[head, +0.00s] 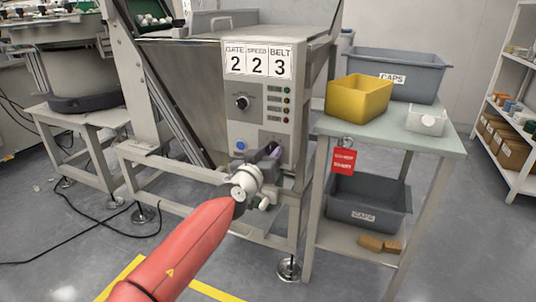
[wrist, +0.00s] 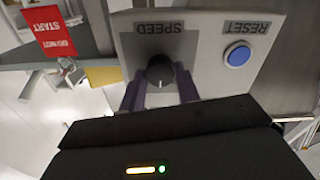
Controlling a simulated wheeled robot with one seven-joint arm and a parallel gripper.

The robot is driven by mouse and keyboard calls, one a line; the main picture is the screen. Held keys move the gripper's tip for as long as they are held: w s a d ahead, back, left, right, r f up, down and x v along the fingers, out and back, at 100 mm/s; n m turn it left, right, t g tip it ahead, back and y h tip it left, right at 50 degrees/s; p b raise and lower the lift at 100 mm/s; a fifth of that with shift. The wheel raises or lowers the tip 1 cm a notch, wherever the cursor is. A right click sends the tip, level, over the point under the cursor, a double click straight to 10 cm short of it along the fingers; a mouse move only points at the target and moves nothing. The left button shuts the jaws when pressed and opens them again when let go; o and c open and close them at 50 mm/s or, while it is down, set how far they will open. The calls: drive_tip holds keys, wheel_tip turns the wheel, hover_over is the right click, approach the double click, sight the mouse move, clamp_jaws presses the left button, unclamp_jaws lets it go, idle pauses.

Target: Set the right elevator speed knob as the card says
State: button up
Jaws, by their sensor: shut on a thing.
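The card (head: 258,60) on the machine reads GATE 2, SPEED 2, BELT 3. The black speed knob (wrist: 159,67) sits on a grey panel under the label SPEED, which shows upside down in the wrist view. Its pale pointer mark points toward the bottom of that picture; no scale numbers are readable. My gripper (wrist: 160,84) has its two dark fingers on either side of the knob and is shut on it. In the head view my gripper (head: 274,153) is at the lower panel, and the speed knob is hidden behind it.
A blue reset button (wrist: 238,55) is beside the knob. Another black knob (head: 242,102) and indicator lights are on the panel above. A side table (head: 440,142) with a yellow bin (head: 358,98) stands right. A red tag (head: 343,161) hangs at its edge.

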drive_tip(key=n, duration=0.3)
drive_tip(key=shift+n, duration=0.3)
drive_tip(key=shift+n+p, duration=0.35)
drive_tip(key=shift+n, duration=1.65)
drive_tip(key=o, duration=1)
drive_tip(key=v, duration=0.8)
